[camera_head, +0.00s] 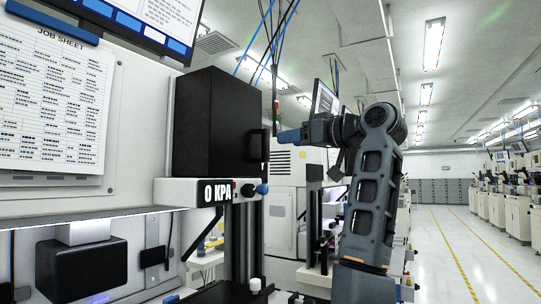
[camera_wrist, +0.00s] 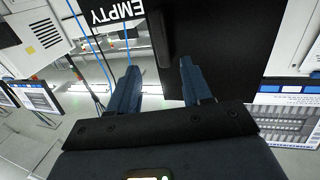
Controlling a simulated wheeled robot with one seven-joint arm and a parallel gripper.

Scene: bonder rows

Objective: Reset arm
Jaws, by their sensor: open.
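My gripper (camera_head: 287,137) is raised at the middle of the head view, at the end of my bent dark arm. Its blue fingers point left toward a black box (camera_head: 215,122) with a dark handle (camera_head: 257,152) on its right edge. In the wrist view my gripper (camera_wrist: 158,68) is open, its two blue fingers apart. The handle (camera_wrist: 162,40) shows beyond and between the fingertips, with the box (camera_wrist: 228,45) behind the right finger. Nothing is seen held. I cannot tell how far the fingertips are from the handle.
A job sheet (camera_head: 52,100) hangs at left. Blue cables (camera_head: 268,45) hang near my gripper. A sign reading "EMPTY" (camera_wrist: 118,12) shows. A clear aisle (camera_head: 455,250) lies right.

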